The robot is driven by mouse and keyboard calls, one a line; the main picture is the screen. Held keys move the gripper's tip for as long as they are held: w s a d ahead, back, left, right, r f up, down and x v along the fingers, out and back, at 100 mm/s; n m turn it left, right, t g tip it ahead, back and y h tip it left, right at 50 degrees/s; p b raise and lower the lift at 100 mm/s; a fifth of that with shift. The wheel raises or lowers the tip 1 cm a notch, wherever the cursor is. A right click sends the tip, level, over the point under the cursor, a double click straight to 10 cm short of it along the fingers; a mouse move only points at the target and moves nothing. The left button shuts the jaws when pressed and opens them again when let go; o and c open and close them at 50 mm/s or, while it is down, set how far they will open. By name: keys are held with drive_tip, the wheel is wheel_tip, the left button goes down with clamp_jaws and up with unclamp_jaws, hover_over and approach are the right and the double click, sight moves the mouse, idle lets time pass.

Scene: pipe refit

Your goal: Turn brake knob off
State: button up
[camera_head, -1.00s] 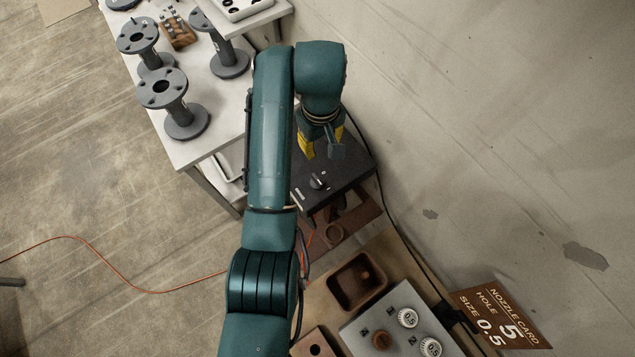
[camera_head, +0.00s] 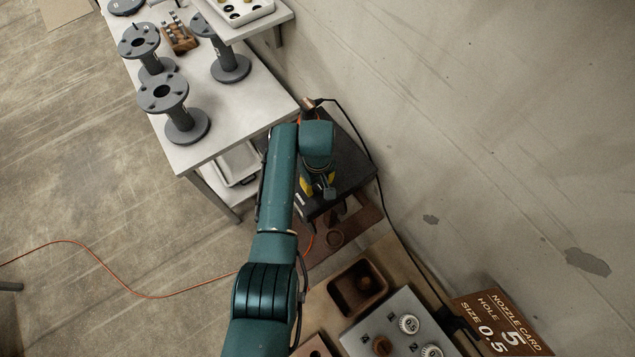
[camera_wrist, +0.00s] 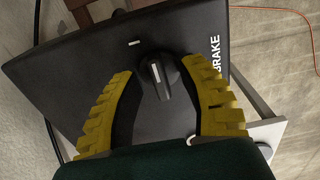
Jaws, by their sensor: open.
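The brake knob (camera_wrist: 157,75) is a dark round knob with a raised bar and a white line, on top of a black box (camera_wrist: 80,80) lettered BRAKE. In the wrist view it lies between the two yellow-padded fingers of my gripper (camera_wrist: 165,90), with a gap at least on the left side. I cannot tell whether the right finger touches it. In the head view my gripper (camera_head: 318,189) is over the box (camera_head: 347,165), and the knob is hidden behind my gripper. A short white mark (camera_wrist: 134,43) is on the box beside the knob.
A white table (camera_head: 215,145) with grey flanged spools (camera_head: 163,92) stands left of the box. A black cable (camera_head: 372,150) runs along its right side. A brown tray (camera_head: 358,288), a grey panel with dials (camera_head: 395,320) and a nozzle card (camera_head: 500,320) are in front.

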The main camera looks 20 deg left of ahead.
clamp_jaws()
idle(0.4)
drive_tip(key=shift+f+n, duration=0.1)
drive_tip(key=shift+n, duration=0.2)
drive_tip(key=n, duration=1.3)
drive_tip(key=shift+n, duration=2.2)
